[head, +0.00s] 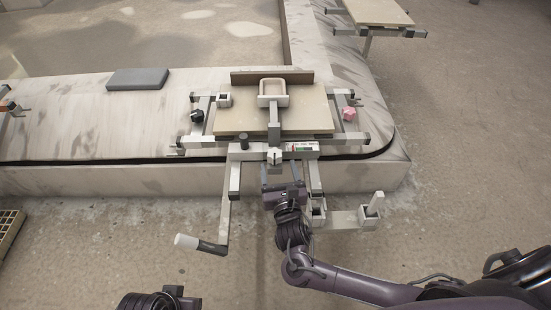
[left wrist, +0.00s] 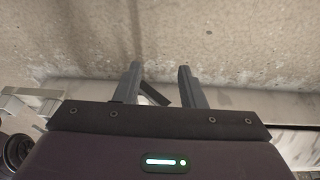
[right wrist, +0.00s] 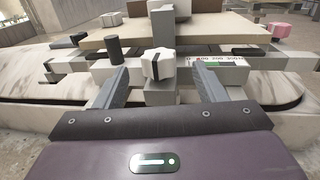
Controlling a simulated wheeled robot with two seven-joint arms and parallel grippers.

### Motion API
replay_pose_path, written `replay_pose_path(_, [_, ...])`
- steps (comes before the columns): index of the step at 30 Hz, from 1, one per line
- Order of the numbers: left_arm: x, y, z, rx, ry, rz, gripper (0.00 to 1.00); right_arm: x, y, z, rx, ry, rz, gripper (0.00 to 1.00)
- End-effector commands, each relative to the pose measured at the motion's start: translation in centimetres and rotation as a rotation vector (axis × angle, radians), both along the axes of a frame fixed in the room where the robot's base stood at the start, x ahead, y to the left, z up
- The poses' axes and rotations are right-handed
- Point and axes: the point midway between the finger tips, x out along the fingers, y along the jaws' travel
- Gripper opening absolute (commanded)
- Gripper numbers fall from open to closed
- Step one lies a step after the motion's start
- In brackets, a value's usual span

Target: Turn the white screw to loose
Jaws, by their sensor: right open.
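The white screw (head: 274,157) is a lobed knob on the front bar of the fixture, beside a small scale with red and green marks (head: 304,148). In the right wrist view the white screw (right wrist: 158,66) shows a dark line on its top. My right gripper (head: 281,171) is open just in front of it. In the right wrist view its two fingers lie left and right of the screw, with gaps; contact is not visible. My left gripper (left wrist: 159,68) is open, low over the floor, away from the screw.
The fixture carries a beige board (head: 235,117), a black knob (head: 197,116) on the left and a pink knob (head: 348,114) on the right. A crank with a white handle (head: 186,242) hangs at the front left.

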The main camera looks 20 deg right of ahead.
Motion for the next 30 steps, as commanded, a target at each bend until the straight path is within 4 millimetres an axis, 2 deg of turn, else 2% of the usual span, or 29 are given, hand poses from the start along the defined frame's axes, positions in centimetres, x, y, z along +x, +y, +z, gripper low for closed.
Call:
replay_pose_path(3, [0.2, -0.7, -0.5, -0.019, -0.032, -0.012, 0.36, 2.2, -0.2, -0.1, -0.002, -0.005, 0.001, 0.64])
replay_pose_path(9, [0.6, -1.6, -0.7, -0.046, -0.08, -0.027, 0.36, 4.9, -0.6, 0.0, -0.001, -0.005, 0.004, 0.64])
replay_pose_path(14, [0.8, -2.0, -0.6, -0.057, -0.099, -0.033, 0.36, 5.9, -0.7, 0.0, 0.0, -0.003, 0.005, 0.64])
replay_pose_path(21, [0.8, -2.0, -0.5, -0.059, -0.103, -0.034, 0.36, 6.0, -0.7, 0.1, 0.0, -0.002, 0.006, 0.64])
replay_pose_path(23, [0.8, -2.0, -0.5, -0.058, -0.102, -0.033, 0.36, 6.0, -0.7, 0.1, 0.0, -0.002, 0.006, 0.59])
replay_pose_path(30, [0.8, -2.0, -0.5, -0.058, -0.102, -0.033, 0.36, 6.0, -0.7, 0.1, 0.0, -0.003, 0.006, 0.28])
